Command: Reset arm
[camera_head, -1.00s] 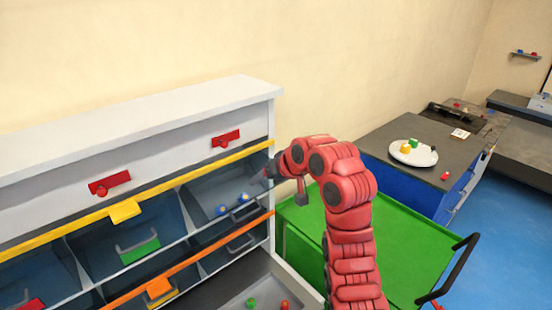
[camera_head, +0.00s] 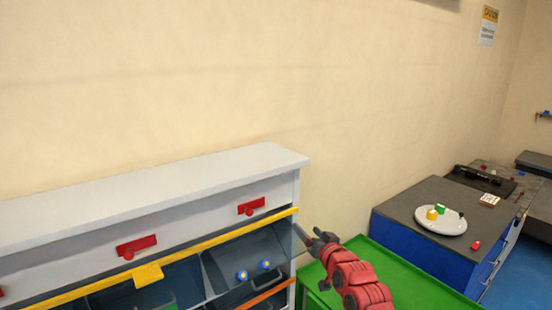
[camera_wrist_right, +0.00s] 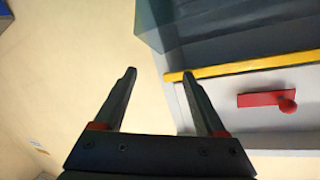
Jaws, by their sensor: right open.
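My right arm is red and comes up from the bottom right in the head view. Its gripper (camera_head: 310,237) is beside the right end of the white cabinet (camera_head: 160,186), in front of the beige wall. In the right wrist view my right gripper (camera_wrist_right: 158,95) shows two dark fingers spread apart with nothing between them. A red handle (camera_wrist_right: 268,100) and a yellow rail (camera_wrist_right: 245,66) of the cabinet lie to the right of the fingers there. My left gripper is not in view.
An open bin (camera_head: 228,268) in the cabinet has two blue knobs at its front. A green cart top (camera_head: 415,288) lies right of the cabinet. Beyond it a blue-sided bench (camera_head: 398,205) holds a white plate (camera_head: 452,229) with small blocks.

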